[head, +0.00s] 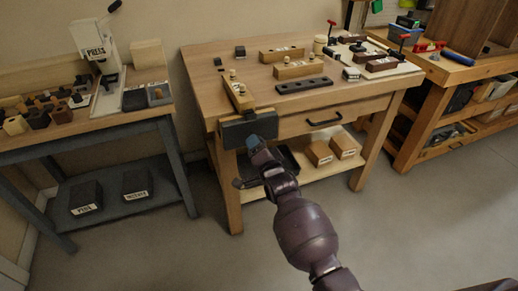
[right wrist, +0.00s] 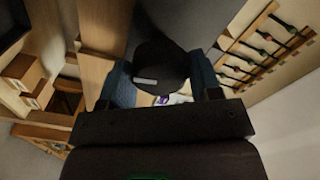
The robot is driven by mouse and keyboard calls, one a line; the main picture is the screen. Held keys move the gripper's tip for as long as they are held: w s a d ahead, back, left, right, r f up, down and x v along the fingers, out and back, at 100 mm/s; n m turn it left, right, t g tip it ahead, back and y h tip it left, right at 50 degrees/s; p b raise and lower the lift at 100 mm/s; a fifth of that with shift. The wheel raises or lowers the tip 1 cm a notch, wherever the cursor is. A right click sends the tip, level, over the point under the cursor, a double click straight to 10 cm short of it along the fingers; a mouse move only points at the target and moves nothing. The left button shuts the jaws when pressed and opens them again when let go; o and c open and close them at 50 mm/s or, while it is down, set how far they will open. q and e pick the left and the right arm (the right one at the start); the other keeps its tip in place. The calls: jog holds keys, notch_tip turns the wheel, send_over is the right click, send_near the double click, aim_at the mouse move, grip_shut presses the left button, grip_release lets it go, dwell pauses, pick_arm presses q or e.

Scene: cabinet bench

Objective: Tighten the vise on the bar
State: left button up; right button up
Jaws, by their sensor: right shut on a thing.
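The vise (head: 250,128) is mounted at the front left corner of the middle workbench, with a broad dark jaw facing out. My right gripper (head: 256,145) is right in front of the vise, below the face of that jaw. In the right wrist view its two blue-grey fingers (right wrist: 162,88) are shut on a dark rounded vise handle (right wrist: 160,62) with a small white mark on it. The gripper hides most of the handle in the head view. I cannot pick out the bar between the jaws for certain. My left gripper is not in view.
Wooden blocks with knobs (head: 297,69) and a dark block with holes (head: 303,86) are on the workbench top (head: 205,70). A drawer handle (head: 325,119) sticks out to the right. A grey bench (head: 120,118) with a press stands left. The floor in front is clear.

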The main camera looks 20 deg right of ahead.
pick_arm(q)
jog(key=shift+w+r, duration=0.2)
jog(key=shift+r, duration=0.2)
pick_arm(e)
jog(key=shift+m, duration=1.2)
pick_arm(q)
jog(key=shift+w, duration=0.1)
pick_arm(e)
jog(key=o, duration=0.8)
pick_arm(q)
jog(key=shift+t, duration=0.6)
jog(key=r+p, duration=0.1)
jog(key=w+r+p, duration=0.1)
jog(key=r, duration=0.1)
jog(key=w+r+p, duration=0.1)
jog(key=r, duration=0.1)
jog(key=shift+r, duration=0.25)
pick_arm(e)
jog(key=s, duration=0.7)
jog(key=shift+d, duration=0.1)
